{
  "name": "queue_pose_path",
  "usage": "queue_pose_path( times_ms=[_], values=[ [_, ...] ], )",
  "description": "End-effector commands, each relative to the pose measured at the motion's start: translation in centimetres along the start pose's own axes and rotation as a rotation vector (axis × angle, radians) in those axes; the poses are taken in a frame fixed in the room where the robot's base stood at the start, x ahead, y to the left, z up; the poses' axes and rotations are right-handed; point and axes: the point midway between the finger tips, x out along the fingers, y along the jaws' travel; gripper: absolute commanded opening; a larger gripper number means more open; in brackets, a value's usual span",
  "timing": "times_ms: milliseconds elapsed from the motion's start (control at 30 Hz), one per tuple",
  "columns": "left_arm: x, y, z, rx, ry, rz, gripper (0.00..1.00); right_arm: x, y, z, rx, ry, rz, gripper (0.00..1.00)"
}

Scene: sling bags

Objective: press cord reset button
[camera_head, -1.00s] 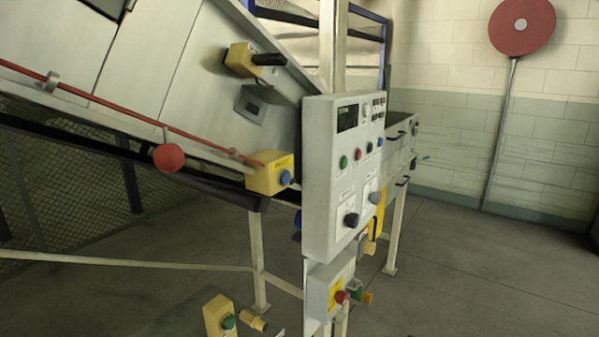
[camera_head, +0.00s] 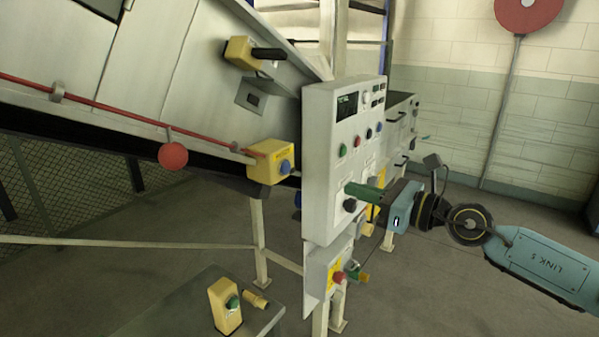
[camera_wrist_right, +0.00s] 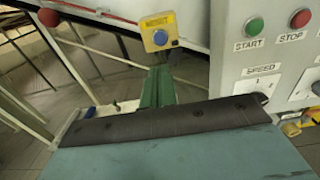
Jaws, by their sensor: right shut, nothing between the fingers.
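The cord reset button is a blue button (camera_head: 286,166) on a yellow box (camera_head: 267,160), fixed to the side of the sloped machine at the end of a red cord (camera_head: 100,109). In the right wrist view the blue button (camera_wrist_right: 160,37) sits on its yellow box, labelled RESET, just beyond my fingers. My right gripper (camera_head: 350,188) has green fingers, shut and empty. It is in front of the grey control panel, right of and a little below the blue button, apart from it. It also shows in the right wrist view (camera_wrist_right: 158,72). My left gripper is not in view.
The control panel (camera_head: 320,150) with several buttons and knobs stands close beside my right gripper. A lower box with a red button (camera_head: 338,277) hangs below it. A yellow box with a green button (camera_head: 232,302) is at the bottom. A red ball (camera_head: 172,156) hangs below the cord.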

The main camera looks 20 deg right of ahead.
Motion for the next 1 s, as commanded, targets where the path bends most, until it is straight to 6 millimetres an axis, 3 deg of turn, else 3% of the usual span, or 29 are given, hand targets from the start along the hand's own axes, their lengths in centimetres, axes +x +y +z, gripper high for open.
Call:
queue_pose_path(
  times_ms=[167, 367, 700, 1000],
  values=[
    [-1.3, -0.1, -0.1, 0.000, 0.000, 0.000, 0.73, 1.6, 0.0, 0.4, 0.004, -0.003, 0.000, 0.00],
    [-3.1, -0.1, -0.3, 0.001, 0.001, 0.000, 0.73, 5.3, 0.1, 0.6, 0.004, -0.005, 0.002, 0.00],
    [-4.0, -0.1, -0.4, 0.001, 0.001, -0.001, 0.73, 11.7, 0.0, 0.2, 0.004, -0.002, 0.000, 0.00],
    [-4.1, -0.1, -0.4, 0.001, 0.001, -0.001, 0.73, 13.9, 0.0, 0.0, 0.003, 0.000, -0.001, 0.00]
  ],
)
